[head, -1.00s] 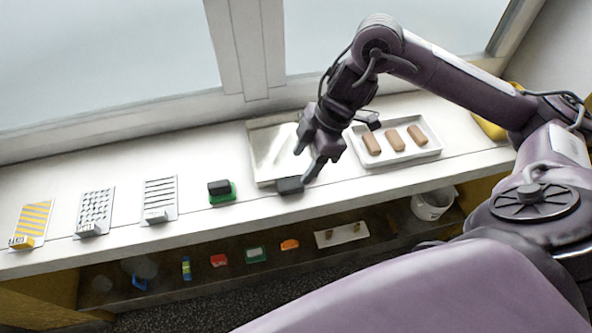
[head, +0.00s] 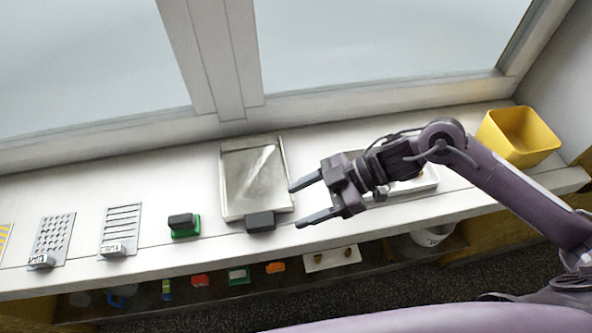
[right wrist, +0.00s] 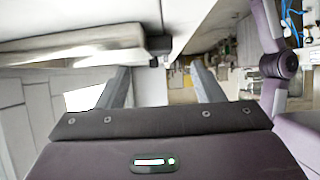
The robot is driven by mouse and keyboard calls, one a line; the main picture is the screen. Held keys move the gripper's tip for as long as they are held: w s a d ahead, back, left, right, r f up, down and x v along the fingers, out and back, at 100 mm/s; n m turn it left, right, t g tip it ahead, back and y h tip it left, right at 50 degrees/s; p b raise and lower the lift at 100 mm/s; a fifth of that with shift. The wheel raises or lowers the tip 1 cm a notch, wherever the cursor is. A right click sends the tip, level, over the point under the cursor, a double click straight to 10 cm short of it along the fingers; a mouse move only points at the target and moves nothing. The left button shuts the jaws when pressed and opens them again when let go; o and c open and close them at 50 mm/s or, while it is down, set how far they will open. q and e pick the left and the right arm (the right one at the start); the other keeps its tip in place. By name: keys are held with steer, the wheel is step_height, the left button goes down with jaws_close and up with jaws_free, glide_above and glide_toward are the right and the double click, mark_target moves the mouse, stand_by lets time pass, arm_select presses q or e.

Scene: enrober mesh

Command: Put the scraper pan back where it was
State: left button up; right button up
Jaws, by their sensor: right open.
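The scraper pan (head: 256,178), a shallow metal tray with a raised rim, lies flat on the white counter below the window. Its dark block handle (head: 260,221) points toward the counter's front edge. My right gripper (head: 297,205) is open and empty just right of the pan, its two fingers pointing left toward the pan and handle, apart from both. In the right wrist view my open fingers (right wrist: 160,85) show with a dark block, probably the handle, beyond them. My left gripper is not in view.
Left of the pan are a green block with a dark top (head: 184,226), a slotted plate (head: 121,228) and a dotted plate (head: 54,238). A white tray (head: 425,184) is partly behind my right arm. A yellow bin (head: 519,135) stands far right. A lower shelf holds small items.

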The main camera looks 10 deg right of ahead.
mark_target(258, 220)
steer(key=shift+a, duration=0.4)
steer(key=x, duration=0.2)
steer(key=r+p+x, duration=0.1)
steer(key=x, duration=0.1)
steer(key=shift+s+a+f, duration=0.1)
steer(key=shift+a+f, duration=0.1)
steer(key=shift+a, duration=0.25)
steer(key=shift+p+x, duration=0.4)
steer(key=shift+x, duration=0.8)
steer(key=shift+a+f, duration=0.25)
steer(key=shift+f, duration=0.1)
steer(key=shift+c, duration=1.3)
steer(key=c, duration=0.9)
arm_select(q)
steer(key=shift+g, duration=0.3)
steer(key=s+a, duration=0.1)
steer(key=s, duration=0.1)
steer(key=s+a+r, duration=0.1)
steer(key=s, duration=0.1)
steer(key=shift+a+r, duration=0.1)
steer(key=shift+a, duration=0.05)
arm_select(e)
steer(key=shift+r, duration=0.1)
jaws_close()
